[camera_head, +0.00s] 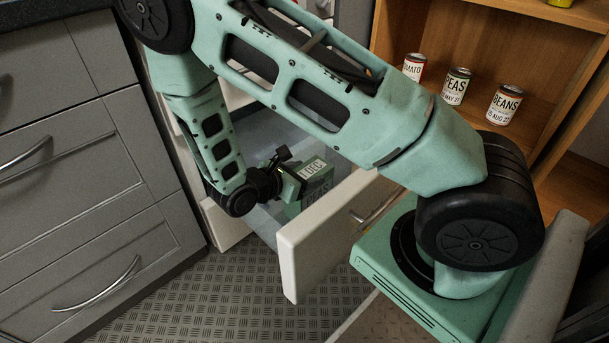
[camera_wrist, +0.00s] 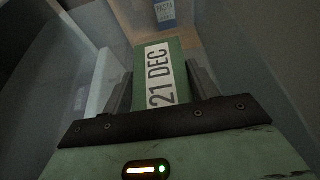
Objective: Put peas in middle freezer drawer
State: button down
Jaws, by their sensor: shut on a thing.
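A green box (camera_head: 316,172) with a white label is in my gripper (camera_head: 290,176). The label reads 21 DEC in the wrist view, where the box (camera_wrist: 170,60) sits between both fingers of my gripper (camera_wrist: 162,92). The box is inside or just above an open, clear-walled drawer with a white front (camera_head: 318,240) and a metal handle. I cannot tell how close the box is to the drawer floor, or surely which freezer drawer this is.
A blue PASTA box (camera_wrist: 166,12) is beyond the green box. Cans labelled TOMATO (camera_head: 413,67), PEAS (camera_head: 456,87) and BEANS (camera_head: 504,104) stand on a wooden shelf (camera_head: 545,140). Grey cabinets (camera_head: 75,180) flank the left. Patterned floor (camera_head: 235,300) shows below the drawer.

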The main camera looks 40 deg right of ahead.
jog(key=shift+c, duration=2.1)
grip_release()
jog(key=shift+f, duration=0.1)
jog(key=shift+r, duration=0.2)
jog(key=p+v, duration=0.3)
jog(key=v, duration=0.9)
jog(key=shift+s+f, duration=0.1)
